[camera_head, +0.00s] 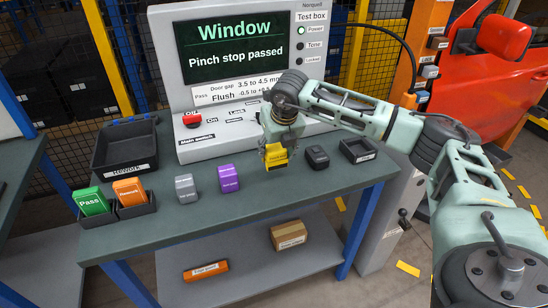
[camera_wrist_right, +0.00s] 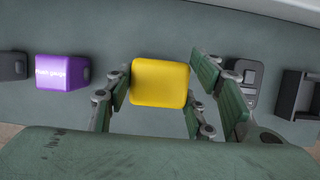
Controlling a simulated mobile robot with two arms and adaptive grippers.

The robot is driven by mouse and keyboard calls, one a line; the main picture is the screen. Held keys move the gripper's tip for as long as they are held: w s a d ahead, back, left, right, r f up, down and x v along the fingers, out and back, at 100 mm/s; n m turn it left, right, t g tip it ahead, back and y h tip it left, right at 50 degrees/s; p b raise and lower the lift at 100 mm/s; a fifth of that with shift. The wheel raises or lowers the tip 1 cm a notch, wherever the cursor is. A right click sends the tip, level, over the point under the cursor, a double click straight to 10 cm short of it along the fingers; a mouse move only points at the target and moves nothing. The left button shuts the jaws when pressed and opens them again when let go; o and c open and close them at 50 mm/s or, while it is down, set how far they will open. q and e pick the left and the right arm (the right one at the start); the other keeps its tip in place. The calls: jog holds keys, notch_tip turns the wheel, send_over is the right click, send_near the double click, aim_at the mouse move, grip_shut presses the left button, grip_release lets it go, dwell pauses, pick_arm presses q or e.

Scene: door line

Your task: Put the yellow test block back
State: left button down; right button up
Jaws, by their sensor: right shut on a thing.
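The yellow test block (camera_head: 276,156) is at the fingers of my right gripper (camera_head: 278,146), over the back part of the green bench top (camera_head: 250,213). In the right wrist view the yellow block (camera_wrist_right: 160,82) sits between the two green-padded fingers of the right gripper (camera_wrist_right: 168,100). The right gripper is shut on the block. I cannot tell whether the block touches the bench. My left gripper does not show in either view.
A purple block (camera_head: 229,178) and a grey block (camera_head: 186,189) stand left of the gripper. A dark handheld device (camera_head: 317,157) and a small black tray (camera_head: 358,150) are to the right. Green and orange blocks stand in black holders at left. The test box (camera_head: 235,60) stands behind.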

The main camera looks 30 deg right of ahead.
aim_at(274, 158)
jog(key=shift+s+a+f, duration=0.1)
jog(key=shift+s+a, duration=0.05)
jog(key=shift+a, duration=0.05)
notch_tip(274, 158, down, 3)
jog(key=shift+f+p, duration=0.15)
jog(key=shift+p, duration=0.4)
jog(key=shift+f, duration=0.4)
jog(key=shift+f, duration=0.1)
jog(key=o, duration=1.5)
